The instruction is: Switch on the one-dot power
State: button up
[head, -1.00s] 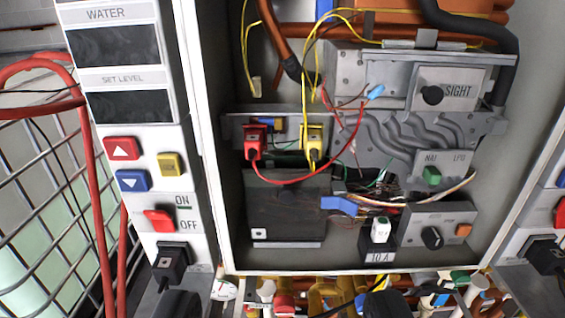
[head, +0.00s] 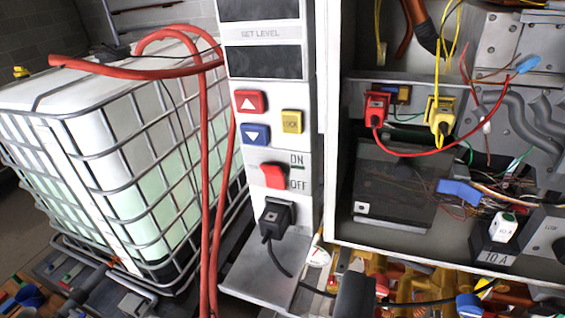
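The red power rocker switch (head: 273,176) is on the grey control panel (head: 300,115), between the printed words ON and OFF at its right side. I cannot tell for sure which way it is set. Below it a black plug (head: 275,217) with a small light marking sits in the panel, its cable hanging down. The marking is too small to read surely. A dark blunt shape at the bottom edge, right of the middle, may be part of my gripper (head: 356,296). It is apart from the switch, below and to its right. Its fingers cannot be made out.
An open heater cabinet (head: 331,150) with wires, red and yellow connectors and a dark box (head: 395,180) is at the right. A red hose (head: 206,200) runs down left of the panel. A caged white tank (head: 100,140) stands at the left.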

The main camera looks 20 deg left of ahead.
aim_at(274, 175)
jog(key=z, duration=0.05)
jog(key=k, duration=1)
jog(key=u, duration=1.2)
jog(key=i, duration=1.05)
jog(key=z, duration=1.15)
